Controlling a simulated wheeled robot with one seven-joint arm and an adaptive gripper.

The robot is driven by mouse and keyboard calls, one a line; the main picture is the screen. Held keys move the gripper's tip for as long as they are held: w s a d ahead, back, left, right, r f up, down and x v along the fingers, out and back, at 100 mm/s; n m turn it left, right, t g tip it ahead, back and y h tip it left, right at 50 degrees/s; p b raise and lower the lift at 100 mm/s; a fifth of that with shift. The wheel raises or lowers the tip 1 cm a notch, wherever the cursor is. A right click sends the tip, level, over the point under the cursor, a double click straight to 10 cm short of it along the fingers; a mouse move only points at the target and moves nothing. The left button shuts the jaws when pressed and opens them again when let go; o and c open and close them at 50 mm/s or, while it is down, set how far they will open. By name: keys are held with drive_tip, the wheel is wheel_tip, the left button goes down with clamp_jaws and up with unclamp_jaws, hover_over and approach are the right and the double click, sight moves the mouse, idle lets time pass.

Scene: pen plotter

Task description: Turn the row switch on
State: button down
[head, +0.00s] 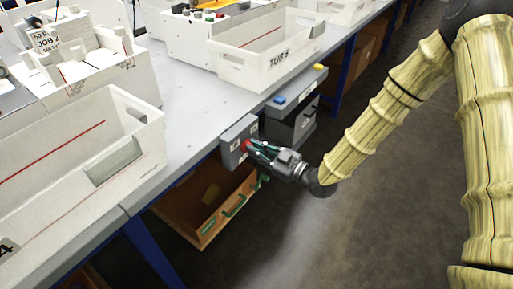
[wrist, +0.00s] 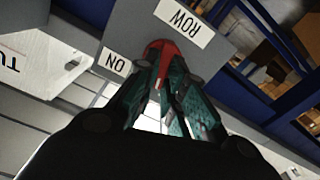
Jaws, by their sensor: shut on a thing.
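The row switch is a grey box (head: 236,131) on the front edge of the long table in the head view, with a red handle (head: 245,146) on its face. In the wrist view the red handle (wrist: 163,48) shows between a white "ROW" label (wrist: 184,22) and a white "ON" label (wrist: 112,62), both upside down. My gripper (head: 255,148) reaches it from the right, with its green-padded fingers on both sides of the handle. My gripper (wrist: 167,68) is shut on the handle. The fingers hide part of the handle.
White tubs (head: 270,76) stand on the table (head: 190,125). The floor at right is clear.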

drive_tip(key=m+p, duration=0.1)
drive_tip(key=m, duration=0.7)
drive_tip(key=m+p, duration=0.1)
drive_tip(key=m, duration=0.3)
drive_tip(key=shift+w+d+f+p, duration=0.15)
drive_tip(key=shift+w+d+p, duration=0.15)
drive_tip(key=shift+w, duration=0.1)
idle(0.3)
drive_tip(key=c, duration=1.5)
unclamp_jaws()
drive_tip(key=shift+s+d, duration=0.1)
drive_tip(key=shift+d, duration=0.05)
drive_tip(key=v, duration=1.1)
drive_tip(key=shift+s+d, duration=0.2)
drive_tip(key=shift+d, duration=0.1)
